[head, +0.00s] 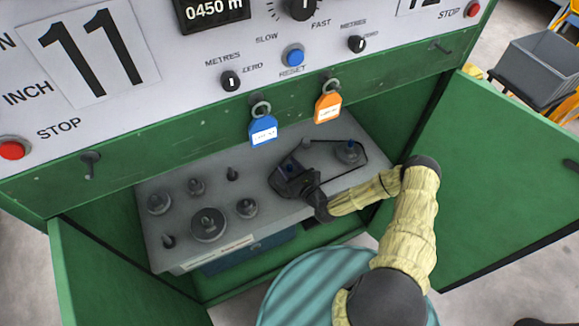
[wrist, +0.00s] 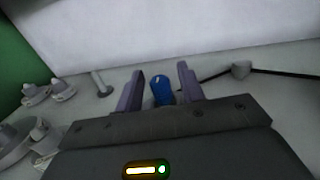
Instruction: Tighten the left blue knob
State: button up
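The left blue knob (wrist: 162,90) shows in the wrist view between the two fingers of my gripper (wrist: 161,84), with a small gap visible on each side. The fingers are apart and do not visibly touch it. In the head view my gripper (head: 290,178) is over the left end of the belt loop on the grey shelf (head: 270,218) and hides most of this knob. A second blue knob (head: 351,144) stands on a round grey pulley at the right end of the dark belt (head: 364,152).
Several grey pulleys, including a large one (head: 208,224), stand on the shelf's left half. A grey post (wrist: 240,70) touches the belt. Green cabinet doors stand open left (head: 110,270) and right (head: 500,180). A blue tag (head: 263,129) and an orange tag (head: 328,108) hang above.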

jog(key=b+v, duration=0.2)
jog(key=v, duration=1.5)
jog(key=shift+s, duration=0.2)
jog(key=s+a+r+n+g+y, duration=0.1)
jog(key=s+a+r+n+g, duration=0.1)
jog(key=s+r+n+g, duration=0.5)
jog(key=s+a+r+n+g+y, duration=0.1)
jog(key=s+a+r+n+g, duration=0.15)
jog(key=r+n+g, duration=0.7)
jog(key=w+d+r+n+t+h, duration=0.2)
jog(key=d+r+n+h, duration=0.5)
jog(key=r+n+h, duration=0.4)
jog(key=shift+w+r+n+t, duration=0.3)
jog(key=shift+r+n+t, duration=0.15)
jog(key=shift+n+t, duration=0.55)
